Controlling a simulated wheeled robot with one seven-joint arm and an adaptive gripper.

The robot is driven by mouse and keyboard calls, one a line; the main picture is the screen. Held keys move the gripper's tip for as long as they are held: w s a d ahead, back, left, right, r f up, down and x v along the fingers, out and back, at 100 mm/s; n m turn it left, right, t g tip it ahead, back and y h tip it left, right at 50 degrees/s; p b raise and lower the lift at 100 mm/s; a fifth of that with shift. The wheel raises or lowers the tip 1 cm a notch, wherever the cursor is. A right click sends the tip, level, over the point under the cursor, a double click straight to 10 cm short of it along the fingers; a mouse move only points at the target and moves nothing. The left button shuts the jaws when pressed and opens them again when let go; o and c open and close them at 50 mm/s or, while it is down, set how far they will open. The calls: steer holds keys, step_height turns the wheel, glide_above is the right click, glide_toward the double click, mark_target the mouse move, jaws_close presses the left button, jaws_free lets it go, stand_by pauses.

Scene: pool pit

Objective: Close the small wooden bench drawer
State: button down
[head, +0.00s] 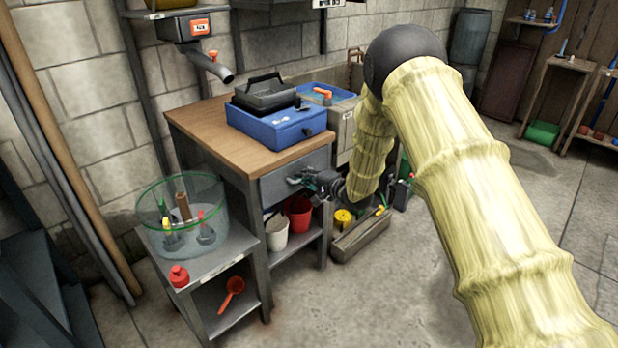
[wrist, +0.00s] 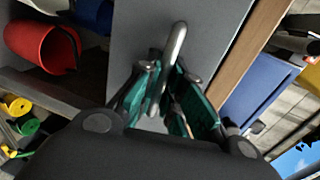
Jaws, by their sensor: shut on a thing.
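The bench drawer has a grey front (head: 283,186) under the wooden bench top (head: 190,118). Its front looks close to the bench frame, but I cannot tell whether a small gap is left. In the wrist view the drawer front (wrist: 135,35) fills the upper middle, with its curved metal handle (wrist: 176,42) standing out from it. My gripper (head: 309,179) is at the drawer front. In the wrist view its teal fingers (wrist: 168,95) are on both sides of the handle, shut on it. The drawer's inside is hidden.
A blue case (head: 275,128) sits on the bench top. A red bucket (head: 299,213) and a white bucket (head: 276,232) are below the drawer. A low stand with a clear tub (head: 182,240) is at left. A crate (head: 360,238) stands on the floor at right. Open floor lies in front.

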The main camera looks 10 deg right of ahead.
steer(key=shift+w+a+r, duration=0.1)
steer(key=shift+w+r, duration=0.05)
steer(key=shift+r, duration=0.05)
steer(key=c, duration=1.8)
jaws_free()
steer(key=shift+w, duration=0.1)
steer(key=shift+f, duration=0.1)
steer(key=shift+s+d, duration=0.3)
steer(key=shift+s, duration=0.05)
steer(key=v, duration=1.1)
steer(key=shift+d, duration=0.1)
steer(key=shift+s, duration=0.1)
